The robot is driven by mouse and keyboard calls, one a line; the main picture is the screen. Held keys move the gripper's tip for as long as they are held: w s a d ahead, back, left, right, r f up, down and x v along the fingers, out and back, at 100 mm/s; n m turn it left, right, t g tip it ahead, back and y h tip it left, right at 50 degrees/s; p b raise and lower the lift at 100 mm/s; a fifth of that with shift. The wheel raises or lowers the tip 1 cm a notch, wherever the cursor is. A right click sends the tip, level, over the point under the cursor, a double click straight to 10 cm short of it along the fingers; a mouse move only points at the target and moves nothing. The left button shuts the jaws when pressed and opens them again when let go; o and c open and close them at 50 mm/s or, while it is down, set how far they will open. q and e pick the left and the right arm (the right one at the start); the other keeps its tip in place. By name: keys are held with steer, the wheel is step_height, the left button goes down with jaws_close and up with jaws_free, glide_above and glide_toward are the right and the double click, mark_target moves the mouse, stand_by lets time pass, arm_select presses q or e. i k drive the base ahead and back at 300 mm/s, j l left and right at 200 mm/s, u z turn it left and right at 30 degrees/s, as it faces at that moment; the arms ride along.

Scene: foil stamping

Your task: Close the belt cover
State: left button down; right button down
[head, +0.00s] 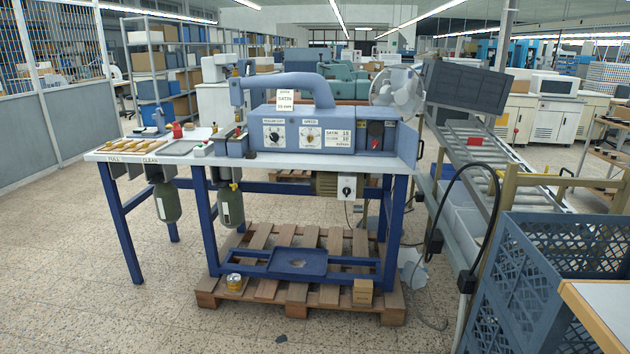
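The blue-grey stamping machine (290,112) stands on a white-topped bench with blue legs, in the middle of the head view. Neither of my grippers is in view.
A roller conveyor (478,148) with a dark screen (467,87) stands close at the machine's right. A blue crate (535,285), a black cable and a table corner (600,305) fill the lower right. A wooden pallet (300,302) lies under the bench. The floor in front is mostly clear.

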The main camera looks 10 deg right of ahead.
mark_target(408, 140)
steer(key=i+l+z, duration=0.1)
steer(key=i, duration=1.45)
steer(key=i+u, duration=0.3)
steer(key=i, duration=0.45)
steer(key=i+l+u, duration=0.3)
steer(key=i, duration=0.45)
steer(key=i+j+u, duration=0.1)
steer(key=u, duration=5.1)
steer(key=k+l, duration=0.05)
